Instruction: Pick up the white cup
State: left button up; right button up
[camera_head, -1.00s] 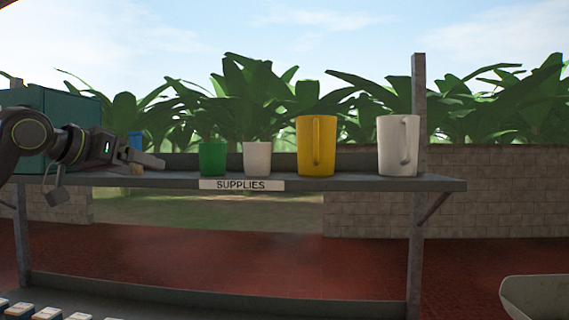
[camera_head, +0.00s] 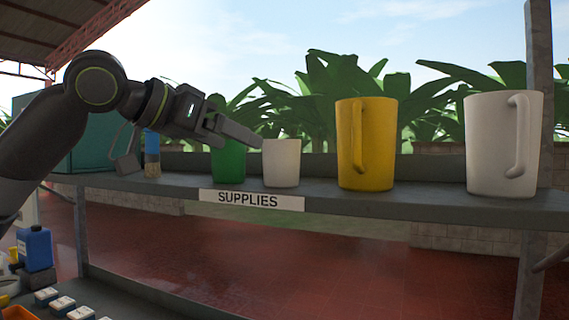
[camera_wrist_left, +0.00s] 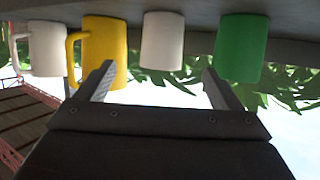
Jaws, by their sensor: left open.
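The small white cup (camera_head: 282,164), without a visible handle, stands upright on the shelf between a green cup (camera_head: 228,165) and a yellow mug (camera_head: 365,145). A larger white mug (camera_head: 503,145) with a handle stands farther right. My left gripper (camera_head: 257,143) reaches in from the left, its tips close to the upper left of the white cup. In the left wrist view, which is upside down, the open fingers (camera_wrist_left: 157,70) frame the white cup (camera_wrist_left: 162,42) from a short distance, with nothing held. My right gripper is out of view.
The grey shelf (camera_head: 420,203) has a SUPPLIES label (camera_head: 251,200) on its front edge. A blue-topped container (camera_head: 152,155) and a teal box (camera_head: 75,140) stand at its left. A metal post (camera_head: 537,60) rises at the right. Bottles and small boxes lie lower left.

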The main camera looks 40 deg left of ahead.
aim_at(267, 153)
pick_arm(q)
jog(key=p+x, duration=0.2)
jog(key=x, duration=0.4)
jog(key=shift+w, duration=0.4)
jog(key=shift+w+f+p, duration=0.2)
jog(key=shift+w+p, duration=0.1)
jog(key=shift+w+r+p, duration=0.1)
jog(key=shift+w+p, duration=0.35)
jog(key=shift+p, duration=0.05)
jog(key=p+x, duration=0.3)
jog(key=shift+w+a+r+p, duration=0.1)
jog(key=shift+w+r+p, duration=0.1)
jog(key=shift+w+p, duration=0.15)
jog(key=shift+w+f+p, duration=0.3)
jog(key=shift+w+p, duration=0.1)
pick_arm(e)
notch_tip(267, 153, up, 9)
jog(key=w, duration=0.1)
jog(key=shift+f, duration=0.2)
pick_arm(q)
jog(key=shift+c, duration=0.3)
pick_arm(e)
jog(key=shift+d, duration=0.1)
pick_arm(q)
jog(key=c, duration=1)
